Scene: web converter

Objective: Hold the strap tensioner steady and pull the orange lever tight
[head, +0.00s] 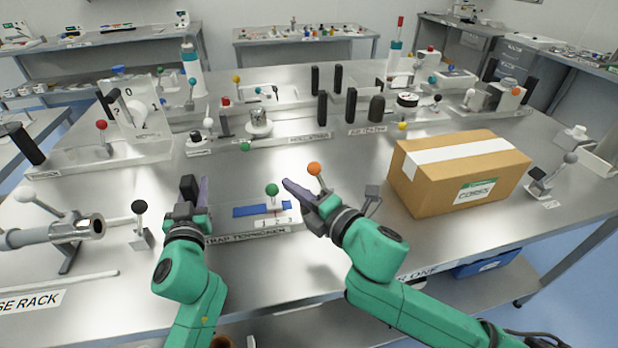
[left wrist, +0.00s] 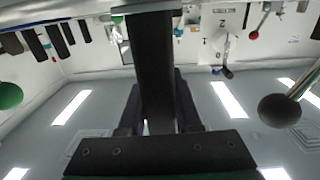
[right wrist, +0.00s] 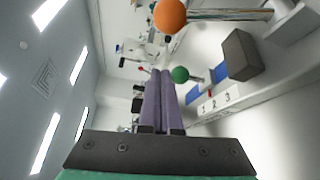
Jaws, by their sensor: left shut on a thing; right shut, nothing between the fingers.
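The strap tensioner, with its blue strap (head: 250,211) and 1-2-3 plate (head: 275,221), sits at the near middle of the bench. Its orange lever knob (head: 314,169) is just beyond my right gripper (head: 288,184); the lower rod is hidden in the head view. In the right wrist view, the orange knob (right wrist: 170,15) and its metal rod (right wrist: 230,14) are apart from the fingers. My right gripper is shut and empty. My left gripper (head: 197,193) is shut on a black upright handle (head: 188,185) at the tensioner's left end; the handle also fills the left wrist view's middle (left wrist: 153,65).
A green-knobbed lever (head: 271,189) stands between my grippers. A dark grey block (head: 372,192) is right of the tensioner, then a cardboard box (head: 460,172). A black-knobbed lever (head: 139,207) and a metal tube (head: 70,233) are left. Fixtures line the bench behind.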

